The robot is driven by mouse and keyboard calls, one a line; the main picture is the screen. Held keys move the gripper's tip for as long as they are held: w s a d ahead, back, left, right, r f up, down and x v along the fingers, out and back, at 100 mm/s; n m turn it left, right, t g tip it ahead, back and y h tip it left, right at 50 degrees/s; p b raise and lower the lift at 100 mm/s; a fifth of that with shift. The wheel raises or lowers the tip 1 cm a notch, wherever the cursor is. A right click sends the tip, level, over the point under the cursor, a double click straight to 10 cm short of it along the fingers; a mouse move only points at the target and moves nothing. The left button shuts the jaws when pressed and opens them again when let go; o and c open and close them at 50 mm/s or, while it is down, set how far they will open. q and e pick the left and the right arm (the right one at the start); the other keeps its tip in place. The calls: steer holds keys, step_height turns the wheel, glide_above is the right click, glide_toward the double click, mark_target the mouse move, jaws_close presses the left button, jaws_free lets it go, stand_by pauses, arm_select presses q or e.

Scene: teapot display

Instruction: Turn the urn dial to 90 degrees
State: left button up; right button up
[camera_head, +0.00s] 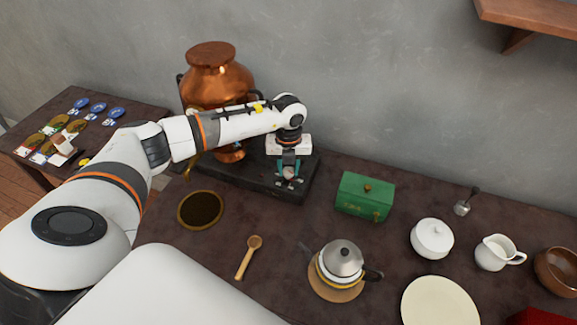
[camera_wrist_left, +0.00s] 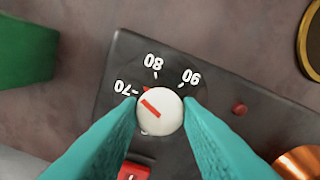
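The urn dial (camera_wrist_left: 160,111) is a round white knob with a red line on the black base of the copper urn (camera_head: 216,78). In the left wrist view its red line points to the upper left, close to the 70 mark. A small red tip shows between 70 and 80; the 90 mark is at the upper right. My left gripper (camera_head: 289,178) points down over the base, and its teal fingers (camera_wrist_left: 160,102) are against the dial on both sides. In the head view the dial is mostly hidden between them. My right gripper is out of view.
Beside the base are a green box (camera_head: 364,196), a round dark dish (camera_head: 201,210) and a wooden spoon (camera_head: 248,257). A kettle (camera_head: 342,259) stands nearer, with white pots to its right. A red switch (camera_wrist_left: 133,171) shows near the dial. The wall is close behind.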

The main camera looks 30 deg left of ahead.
arm_select(q)
steer(key=shift+m, duration=0.3)
steer(key=m+b, duration=0.2)
steer(key=m, duration=0.1)
steer(key=shift+m, duration=0.3)
steer(key=m+b, duration=0.3)
steer(key=m, duration=0.2)
steer(key=m+b, duration=0.2)
steer(key=m, duration=0.3)
steer(key=shift+m, duration=0.4)
steer(key=shift+m+b, duration=0.95)
steer(key=shift+m, duration=1.05)
steer(key=shift+r, duration=0.1)
steer(key=o, duration=1)
